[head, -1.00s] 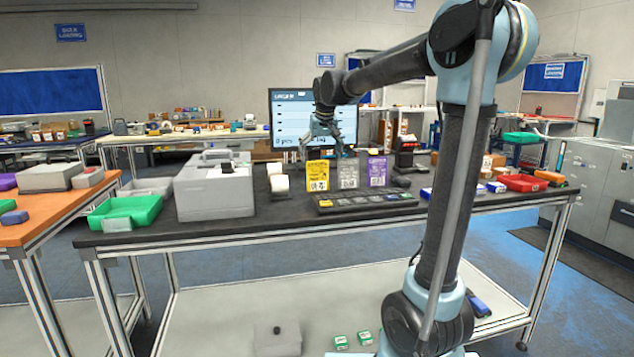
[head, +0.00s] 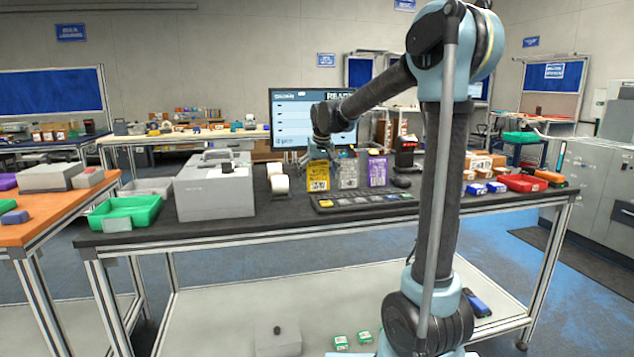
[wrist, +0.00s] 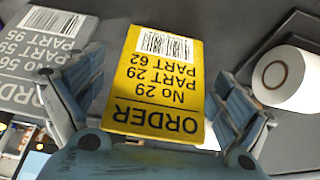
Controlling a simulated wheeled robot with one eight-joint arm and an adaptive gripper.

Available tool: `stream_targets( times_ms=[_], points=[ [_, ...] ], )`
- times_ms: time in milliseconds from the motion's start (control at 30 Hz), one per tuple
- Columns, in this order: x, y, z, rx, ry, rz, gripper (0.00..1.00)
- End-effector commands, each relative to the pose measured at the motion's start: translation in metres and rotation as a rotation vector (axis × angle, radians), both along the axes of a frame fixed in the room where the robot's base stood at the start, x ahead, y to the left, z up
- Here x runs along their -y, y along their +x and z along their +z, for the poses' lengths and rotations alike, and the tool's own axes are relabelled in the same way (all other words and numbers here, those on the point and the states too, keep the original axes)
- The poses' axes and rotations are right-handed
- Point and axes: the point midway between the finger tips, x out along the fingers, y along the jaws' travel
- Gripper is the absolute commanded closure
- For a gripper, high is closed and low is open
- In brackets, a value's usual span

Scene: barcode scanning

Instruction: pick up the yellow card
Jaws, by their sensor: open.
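The yellow card (head: 317,177) stands on the dark bench in the head view, leftmost in a row of cards. In the wrist view the yellow card (wrist: 160,85) shows a barcode and the words ORDER, No 29, PART 29, PART 62. My gripper (wrist: 150,112) is open, with one finger on each side of the card; neither finger is clearly touching it. In the head view my gripper (head: 325,153) is just above the card's top edge and partly hides it.
A grey card (wrist: 45,55) stands beside the yellow one, with a purple card (head: 377,171) further right. A white roll (wrist: 288,78) is on the other side. A dark tray (head: 362,201) lies in front, and a monitor (head: 295,110) stands behind.

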Motion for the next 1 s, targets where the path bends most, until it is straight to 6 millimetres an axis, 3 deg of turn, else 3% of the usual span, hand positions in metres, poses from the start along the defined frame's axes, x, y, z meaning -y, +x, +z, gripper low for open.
stream_targets(
  times_ms=[67, 267, 700, 1000],
  points=[
    [0.0, 0.0, 0.0, 0.0, 0.0, 0.0, 0.06],
    [0.0, 0.0, 0.0, 0.0, 0.0, 0.0, 0.49],
    [0.001, 0.0, 0.003, 0.0, 0.0, -0.001, 0.5],
    [0.003, 0.0, 0.034, 0.0, 0.0, -0.003, 0.5]
  ],
)
